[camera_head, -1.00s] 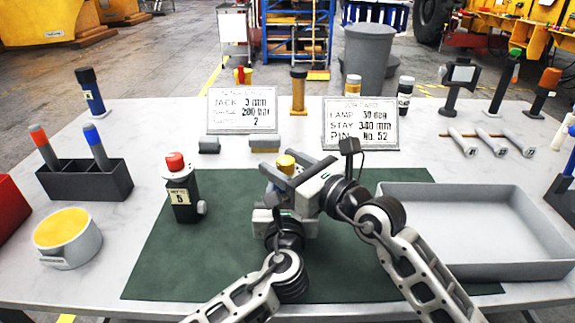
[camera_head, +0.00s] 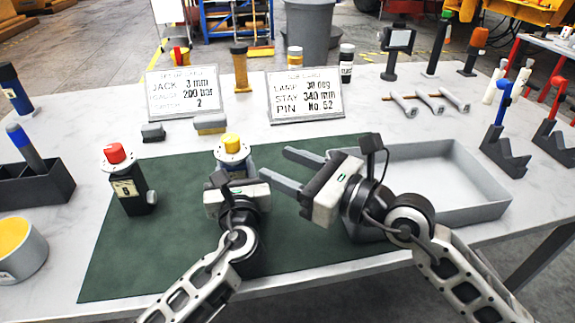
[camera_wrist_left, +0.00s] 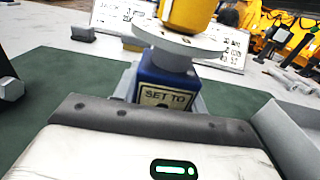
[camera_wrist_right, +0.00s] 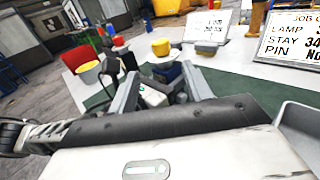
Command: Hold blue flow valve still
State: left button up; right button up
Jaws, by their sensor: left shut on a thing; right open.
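The blue flow valve (camera_head: 236,158) stands on the green mat with a yellow knob (camera_head: 232,142) and a pale disc on top. In the left wrist view its blue body (camera_wrist_left: 165,84) carries a label reading "SET TO"; the rest of the label is hidden. My left gripper (camera_head: 234,180) is shut on the valve's body, low and from the front. My right gripper (camera_head: 277,167) is open and empty, to the right of the valve and apart from it. The valve's yellow knob (camera_wrist_right: 160,47) also shows in the right wrist view.
A black valve with a red knob (camera_head: 115,153) stands left on the green mat (camera_head: 180,230). A grey tray (camera_head: 480,200) lies right, close to my right gripper. Two cards (camera_head: 183,92) (camera_head: 305,97) stand behind. The mat's front left is clear.

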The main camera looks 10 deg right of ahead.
jog(key=shift+o, duration=0.2)
jog(key=g+h, duration=0.9)
jog(key=g, duration=0.1)
send_near(231, 138)
jog(key=shift+h, duration=0.3)
jog(key=x, duration=0.9)
jog(key=shift+a, duration=0.3)
jog(key=c, duration=1)
